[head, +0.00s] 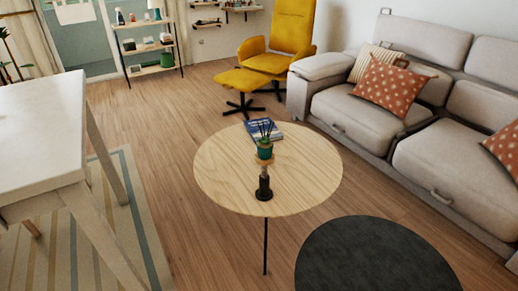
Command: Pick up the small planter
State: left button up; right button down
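The small planter (264,150) is a green pot with dark spiky leaves. It stands upright near the middle of the round wooden table (220,180), with a small brown edge showing at its base. A dark, narrow upright object (264,188) stands in front of it, nearer the table's front edge; I cannot tell what it is. Neither of my grippers is in view.
A blue book or magazine (264,131) lies behind the planter. A white table (40,130) stands at left, a beige sofa (345,113) at right. A dark round pouf or rug (375,258) is at front right. Wooden floor is clear left of the round table.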

aim_at(264, 147)
jog(key=k, duration=0.65)
jog(key=u, duration=0.8)
jog(key=i, duration=1.8)
jog(key=z, duration=0.65)
